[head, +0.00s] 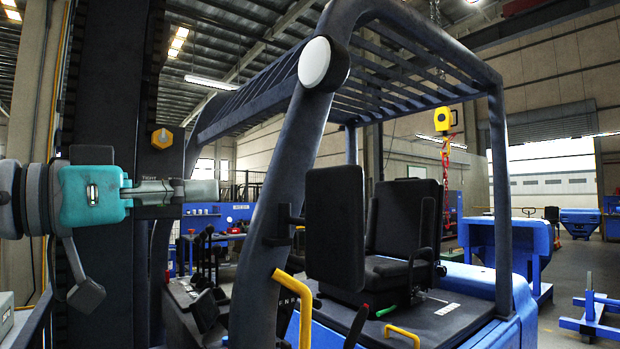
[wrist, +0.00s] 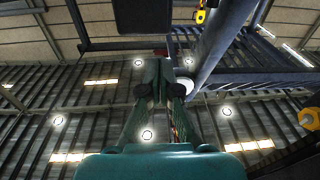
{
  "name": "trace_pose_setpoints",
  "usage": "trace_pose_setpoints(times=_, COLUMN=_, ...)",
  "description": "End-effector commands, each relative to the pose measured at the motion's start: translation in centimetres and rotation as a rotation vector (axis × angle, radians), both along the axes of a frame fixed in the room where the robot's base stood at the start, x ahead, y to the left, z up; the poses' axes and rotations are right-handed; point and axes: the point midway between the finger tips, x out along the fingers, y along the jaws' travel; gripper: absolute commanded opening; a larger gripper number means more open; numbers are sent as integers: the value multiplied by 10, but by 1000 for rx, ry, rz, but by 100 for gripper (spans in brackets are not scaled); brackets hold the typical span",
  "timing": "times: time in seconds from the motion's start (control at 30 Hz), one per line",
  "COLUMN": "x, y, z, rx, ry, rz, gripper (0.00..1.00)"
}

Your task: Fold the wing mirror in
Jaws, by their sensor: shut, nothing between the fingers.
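The wing mirror (head: 335,222) is a dark upright rectangular panel on the forklift's slanted front pillar. A short bracket (head: 284,230) joins it to the pillar, and it stands out to the right of the pillar in the head view. A dark panel (wrist: 125,20) at the top of the wrist view looks like the same mirror; that view appears upside down. My gripper (head: 210,190) has a teal body and is left of the pillar, apart from the mirror. In the wrist view its fingers (wrist: 158,72) are together and empty. The mirror's hinge is not clear.
The slanted pillar (head: 276,180) stands between my gripper and the mirror. A white round disc (head: 314,62) is high on it. The seat (head: 405,225) is behind the mirror, and a yellow handle (head: 292,290) is below. A dark mast (head: 113,100) stands behind my gripper.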

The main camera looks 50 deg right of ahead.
Motion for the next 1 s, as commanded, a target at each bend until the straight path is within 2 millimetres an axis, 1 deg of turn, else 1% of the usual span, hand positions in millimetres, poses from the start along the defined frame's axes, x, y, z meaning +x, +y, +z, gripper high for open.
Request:
trace_pose_setpoints(times=0.03, x=-7, y=1, z=7, rx=15, ry=-20, rz=-13, gripper=0)
trace_pose_setpoints(times=0.1, x=-15, y=2, z=13, rx=35, ry=-39, rz=-30, gripper=0)
trace_pose_setpoints(times=0.23, x=-24, y=3, z=18, rx=53, ry=-60, rz=-49, gripper=0)
trace_pose_setpoints(times=0.67, x=-26, y=1, z=19, rx=58, ry=-65, rz=-53, gripper=0)
trace_pose_setpoints(times=0.77, x=-28, y=-5, z=19, rx=59, ry=-64, rz=-54, gripper=0)
trace_pose_setpoints(times=0.87, x=-31, y=-16, z=19, rx=59, ry=-65, rz=-55, gripper=0)
trace_pose_setpoints(times=1.0, x=-38, y=-40, z=19, rx=58, ry=-65, rz=-57, gripper=0)
